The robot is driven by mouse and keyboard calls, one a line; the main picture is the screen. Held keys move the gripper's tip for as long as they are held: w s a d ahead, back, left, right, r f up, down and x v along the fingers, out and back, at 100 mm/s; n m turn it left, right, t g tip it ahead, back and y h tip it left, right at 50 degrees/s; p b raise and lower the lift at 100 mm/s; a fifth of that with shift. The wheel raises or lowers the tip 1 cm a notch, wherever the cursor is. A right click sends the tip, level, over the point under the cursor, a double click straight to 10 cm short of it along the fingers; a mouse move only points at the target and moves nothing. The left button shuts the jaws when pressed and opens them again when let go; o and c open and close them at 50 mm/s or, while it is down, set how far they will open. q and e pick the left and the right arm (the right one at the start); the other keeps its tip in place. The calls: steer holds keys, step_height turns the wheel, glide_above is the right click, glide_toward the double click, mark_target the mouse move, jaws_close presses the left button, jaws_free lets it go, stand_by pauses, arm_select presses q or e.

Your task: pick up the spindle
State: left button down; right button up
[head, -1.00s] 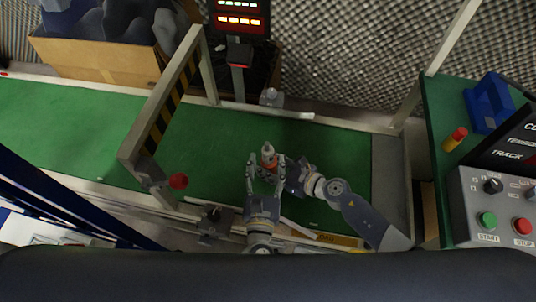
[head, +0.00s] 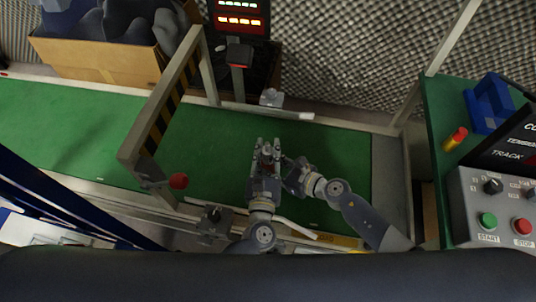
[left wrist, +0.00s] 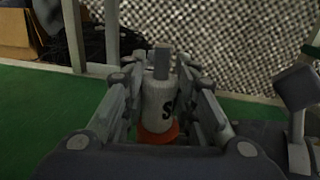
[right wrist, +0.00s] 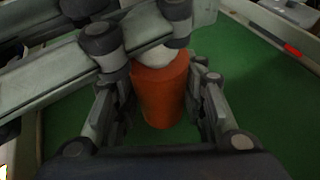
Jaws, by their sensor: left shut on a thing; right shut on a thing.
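The spindle (head: 267,151) stands roughly upright over the green belt, mostly hidden in the head view by my grippers. In the left wrist view its pale body (left wrist: 156,98) shows dark lettering, a grey square tip and an orange lower part. My left gripper (head: 267,145) is shut on the pale upper body, fingers on both sides. My right gripper (head: 287,167) is shut on the orange lower part (right wrist: 160,92), below the left fingers. I cannot tell whether the spindle's bottom touches the belt.
A striped frame (head: 165,105) spans the green belt (head: 215,135) to the left, with a red knob (head: 179,181) near its foot. A control box (head: 500,205) and a blue object (head: 489,103) are at the right. A cardboard box (head: 100,62) stands behind. The belt's middle is clear.

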mark_target(267, 143)
arm_select(q)
step_height(267, 143, up, 7)
steer(key=shift+r, duration=0.2)
steer(key=s+a, duration=0.1)
steer(key=s, duration=1.7)
steer(key=shift+a+f, duration=0.15)
steer(key=shift+a, duration=0.1)
arm_select(e)
steer(key=o, duration=1.2)
steer(key=v, duration=1.2)
steer(key=shift+s+f, duration=0.1)
steer(key=shift+f, duration=0.05)
